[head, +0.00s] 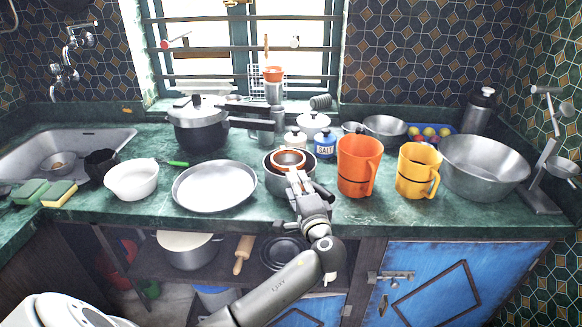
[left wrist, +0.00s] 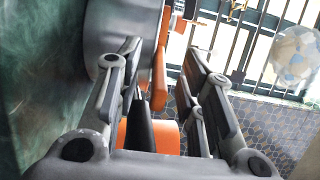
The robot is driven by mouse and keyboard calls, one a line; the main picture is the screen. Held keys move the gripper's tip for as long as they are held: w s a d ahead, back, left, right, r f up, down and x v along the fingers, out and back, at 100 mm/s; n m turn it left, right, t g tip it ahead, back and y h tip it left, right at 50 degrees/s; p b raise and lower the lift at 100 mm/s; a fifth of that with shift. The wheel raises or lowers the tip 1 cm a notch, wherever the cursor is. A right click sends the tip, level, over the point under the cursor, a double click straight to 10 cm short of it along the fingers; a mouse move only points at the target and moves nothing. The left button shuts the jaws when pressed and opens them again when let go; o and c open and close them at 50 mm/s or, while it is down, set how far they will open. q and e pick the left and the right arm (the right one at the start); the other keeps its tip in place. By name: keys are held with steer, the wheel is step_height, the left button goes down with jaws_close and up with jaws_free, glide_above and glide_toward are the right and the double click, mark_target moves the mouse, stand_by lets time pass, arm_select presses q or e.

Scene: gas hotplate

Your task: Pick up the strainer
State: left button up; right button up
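The strainer appears to be the orange-rimmed round piece (head: 288,158) resting in the mouth of a steel pot (head: 275,184) at the middle of the counter. My left gripper (head: 297,178) is at the pot's front, close to the orange rim. In the left wrist view, the fingers (left wrist: 162,62) are spread apart, with an orange strip (left wrist: 160,75), seemingly the rim, between them. I see no clear grip on it. A dark handle (left wrist: 138,128) shows between the lower finger parts; I cannot tell whose it is. My right gripper is not in view.
An orange jug (head: 357,163) stands close right of the pot, then a yellow jug (head: 414,171) and a large steel basin (head: 484,165). A steel plate (head: 214,186) lies left. A salt jar (head: 325,145) stands behind. The front counter edge is mostly clear.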

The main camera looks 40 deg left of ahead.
arm_select(q)
steer(key=shift+w+a, duration=0.25)
steer(key=shift+a, duration=0.05)
steer(key=c, duration=0.8)
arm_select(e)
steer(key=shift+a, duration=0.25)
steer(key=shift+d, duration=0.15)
arm_select(q)
steer(key=shift+r, duration=0.1)
